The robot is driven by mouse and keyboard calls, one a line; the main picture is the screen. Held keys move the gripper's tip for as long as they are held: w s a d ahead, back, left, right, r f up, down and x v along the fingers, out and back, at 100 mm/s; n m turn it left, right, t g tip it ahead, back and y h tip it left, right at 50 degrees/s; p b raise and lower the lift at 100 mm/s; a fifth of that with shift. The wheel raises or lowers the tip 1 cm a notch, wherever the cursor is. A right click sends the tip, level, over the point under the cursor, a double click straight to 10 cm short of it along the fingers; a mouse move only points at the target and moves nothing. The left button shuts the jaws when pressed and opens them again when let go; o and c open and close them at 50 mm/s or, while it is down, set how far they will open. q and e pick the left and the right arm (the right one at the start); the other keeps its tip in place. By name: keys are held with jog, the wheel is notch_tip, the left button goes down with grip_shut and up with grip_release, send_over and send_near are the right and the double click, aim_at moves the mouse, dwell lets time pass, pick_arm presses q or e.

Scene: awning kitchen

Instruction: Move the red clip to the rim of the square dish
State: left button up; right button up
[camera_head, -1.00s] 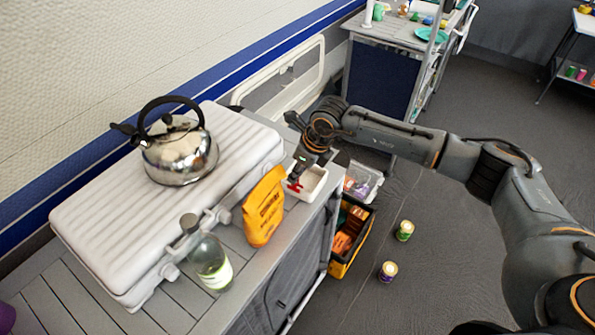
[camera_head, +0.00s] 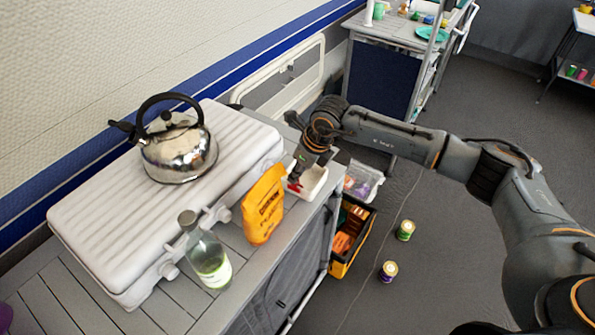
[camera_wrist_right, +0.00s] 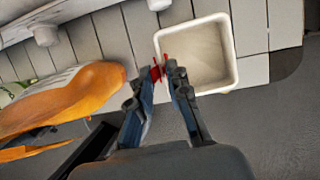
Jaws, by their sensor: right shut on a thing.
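The red clip (camera_head: 294,186) is between the fingertips of my right gripper (camera_head: 297,178), which is shut on it. The square dish (camera_head: 315,181) is white and stands on the slatted counter under the gripper. In the right wrist view the clip (camera_wrist_right: 157,70) is at the left wall of the dish (camera_wrist_right: 233,55), between the fingertips of my right gripper (camera_wrist_right: 163,75). I cannot tell whether the clip grips the rim or only lies against it. The dish looks empty inside. My left gripper is out of view.
An orange bag (camera_head: 263,205) stands close beside the dish, with a glass bottle (camera_head: 207,252) farther left. A kettle (camera_head: 179,150) sits on a closed white case (camera_head: 105,215). A yellow-black crate (camera_head: 345,266) and two cans (camera_head: 405,230) are on the floor.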

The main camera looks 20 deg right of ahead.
jog(key=shift+f+b, duration=0.2)
jog(key=shift+b, duration=0.1)
jog(key=shift+f, duration=0.1)
dwell(0.5)
jog(key=o, duration=0.8)
notch_tip(320, 180, up, 7)
jog(key=p, duration=0.3)
dwell(0.6)
